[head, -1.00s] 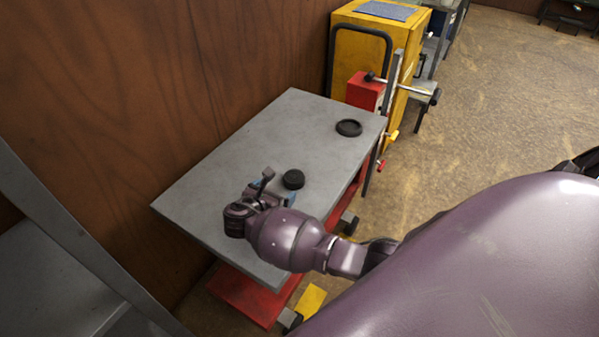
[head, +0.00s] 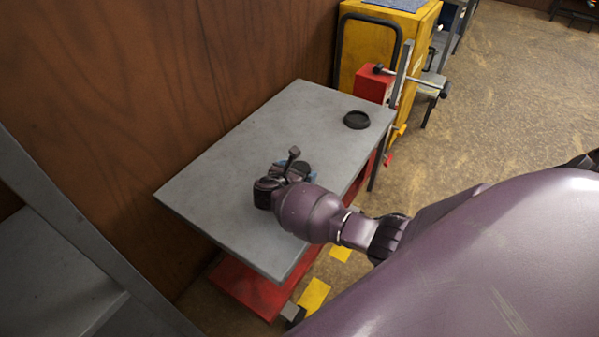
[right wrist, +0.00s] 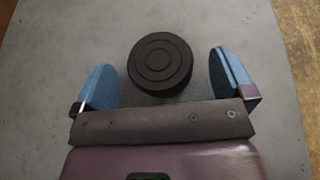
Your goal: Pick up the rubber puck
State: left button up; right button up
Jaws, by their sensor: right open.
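The rubber puck (right wrist: 160,63) is a short black cylinder with ring grooves on top, lying flat on the grey lift table (head: 225,165). In the head view the puck (head: 306,167) is partly hidden by my right gripper. My right gripper (right wrist: 163,72) is open, with blue fingers left and right of the puck in the right wrist view. There is a gap between the puck and each finger. The puck sits at and slightly beyond the fingertips. My left gripper is not in view.
A flat black round dish (head: 356,120) lies near the table's far right corner. A red block with a crank handle (head: 412,80) and a yellow cabinet (head: 412,50) stand beyond the table. A wooden wall (head: 180,90) runs along the left.

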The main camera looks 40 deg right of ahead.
jog(key=shift+w+d+f, duration=0.35)
jog(key=shift+d, duration=0.2)
jog(key=shift+r, duration=0.1)
jog(key=c, duration=1.1)
